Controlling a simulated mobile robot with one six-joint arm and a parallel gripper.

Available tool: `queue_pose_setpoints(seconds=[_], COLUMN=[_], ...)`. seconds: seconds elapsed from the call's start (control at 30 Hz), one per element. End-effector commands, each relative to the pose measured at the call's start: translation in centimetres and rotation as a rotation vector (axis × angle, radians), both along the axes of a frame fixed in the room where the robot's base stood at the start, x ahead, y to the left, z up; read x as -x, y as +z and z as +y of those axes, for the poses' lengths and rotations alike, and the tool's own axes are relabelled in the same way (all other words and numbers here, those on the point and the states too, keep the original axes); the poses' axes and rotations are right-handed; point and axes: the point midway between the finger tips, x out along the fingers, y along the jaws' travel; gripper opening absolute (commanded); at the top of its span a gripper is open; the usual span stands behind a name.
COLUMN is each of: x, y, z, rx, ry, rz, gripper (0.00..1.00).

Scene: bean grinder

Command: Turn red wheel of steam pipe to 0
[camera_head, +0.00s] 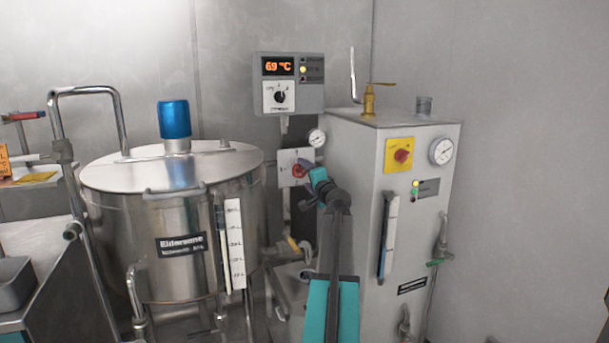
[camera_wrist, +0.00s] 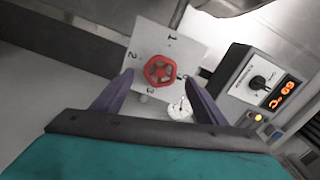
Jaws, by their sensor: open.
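The plate carries the digits 1, 2 and 3; a mark by the right fingertip is partly covered. My gripper (camera_wrist: 157,77) is open, with one purple finger on each side of the wheel; I cannot tell whether they touch it. In the head view the plate (camera_head: 287,180) is between the steel tank and the grey cabinet. The wheel (camera_head: 298,171) there is partly covered by my gripper (camera_head: 306,166).
A control box (camera_head: 289,83) reading about 69 °C hangs above the plate. A round gauge (camera_head: 317,138) sits just above the wheel. The steel tank (camera_head: 150,215) stands left, and the grey cabinet (camera_head: 360,190) stands close on the right.

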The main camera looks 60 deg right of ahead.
Motion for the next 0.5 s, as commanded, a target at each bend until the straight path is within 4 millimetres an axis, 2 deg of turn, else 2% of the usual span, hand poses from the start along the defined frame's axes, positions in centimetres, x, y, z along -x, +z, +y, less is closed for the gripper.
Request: queue_pose_setpoints(seconds=[0.5], x=[4.5], y=[0.0], z=[3.4], rx=[0.000], ry=[-0.001], rz=[0.000], gripper=[0.66])
